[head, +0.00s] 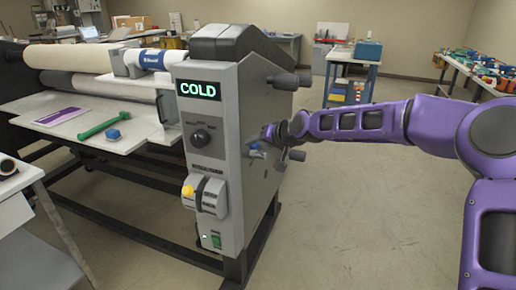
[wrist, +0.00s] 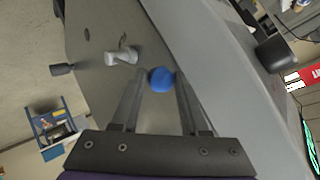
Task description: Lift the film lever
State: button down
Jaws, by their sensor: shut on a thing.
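The laminator's side panel (head: 253,110) faces my arm. A lever with a round blue knob (wrist: 161,79) is on this side, and it also shows small and partly hidden in the head view (head: 255,146). My gripper (wrist: 157,80) has its two fingers on either side of the blue knob, shut on it at the fingertips. In the head view my gripper (head: 266,134) is close against the side panel. A grey fitting (wrist: 122,55) is beside the knob in the wrist view. The lever's shaft is mostly hidden.
Dark knobs (head: 287,81) stick out of the same side panel above my gripper, with another (head: 296,155) below. The front panel has a "COLD" display (head: 198,90) and a yellow-knobbed lever (head: 188,191). A blue cart (head: 350,75) stands behind. The floor at right is clear.

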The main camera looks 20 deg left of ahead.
jog(key=shift+a+r, duration=0.25)
jog(key=shift+r, duration=0.15)
jog(key=c, duration=0.5)
grip_release()
jog(key=shift+o, duration=0.2)
jog(key=shift+w+f, duration=0.1)
jog(key=shift+f, duration=0.05)
jog(key=shift+d, duration=0.15)
jog(key=v, duration=1.7)
jog(key=shift+w, duration=0.2)
jog(key=shift+d, duration=0.1)
